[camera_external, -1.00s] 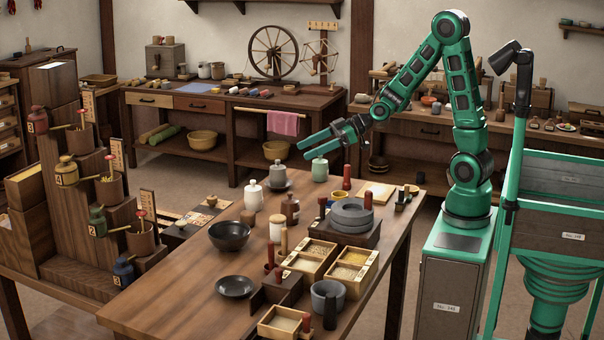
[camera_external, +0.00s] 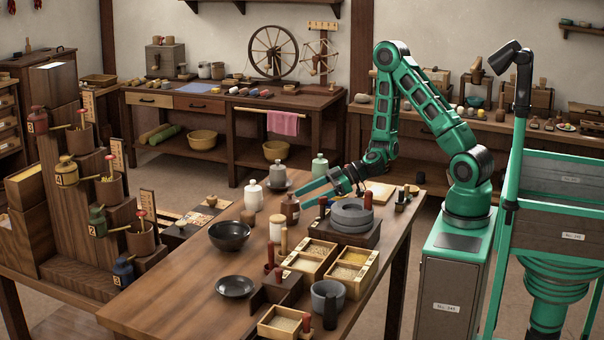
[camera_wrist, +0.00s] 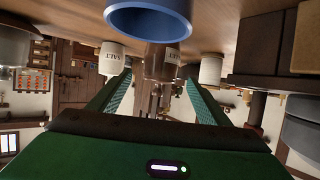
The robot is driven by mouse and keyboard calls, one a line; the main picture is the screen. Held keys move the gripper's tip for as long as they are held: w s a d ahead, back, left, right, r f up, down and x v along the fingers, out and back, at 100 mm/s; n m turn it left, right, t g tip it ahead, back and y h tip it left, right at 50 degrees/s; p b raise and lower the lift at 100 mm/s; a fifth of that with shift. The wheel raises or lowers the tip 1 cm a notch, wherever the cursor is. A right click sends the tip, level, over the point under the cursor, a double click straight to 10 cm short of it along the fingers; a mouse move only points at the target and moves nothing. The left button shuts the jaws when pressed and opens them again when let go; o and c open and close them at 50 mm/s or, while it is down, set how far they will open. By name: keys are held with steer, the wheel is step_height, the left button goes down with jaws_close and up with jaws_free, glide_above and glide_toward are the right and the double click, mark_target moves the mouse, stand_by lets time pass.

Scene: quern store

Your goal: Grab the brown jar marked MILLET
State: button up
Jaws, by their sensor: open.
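The brown jar (camera_external: 290,210) stands upright on the front table, its label not readable in the external view. In the wrist view, which is upside down, the brown jar (camera_wrist: 164,62) hangs from the tabletop at the top, with a pale label only partly legible. My gripper (camera_external: 300,198) is open and low over the table, its fingers pointing left at the jar. In the wrist view my gripper (camera_wrist: 158,78) has its fingertips on either side of the jar's image, with nothing held. I cannot tell whether the fingertips reach around the jar.
A white jar marked SALT (camera_wrist: 110,58) and another pale jar (camera_wrist: 211,68) flank the brown jar. A blue ring-shaped rim (camera_wrist: 148,20) is close to the camera. The grey quern stone (camera_external: 352,218) stands beside the gripper. A dark bowl (camera_external: 229,236) is left of the jar.

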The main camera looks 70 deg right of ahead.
mark_target(290, 204)
steer(key=shift+x, duration=3.2)
steer(key=shift+r, duration=0.1)
steer(key=c, duration=1.4)
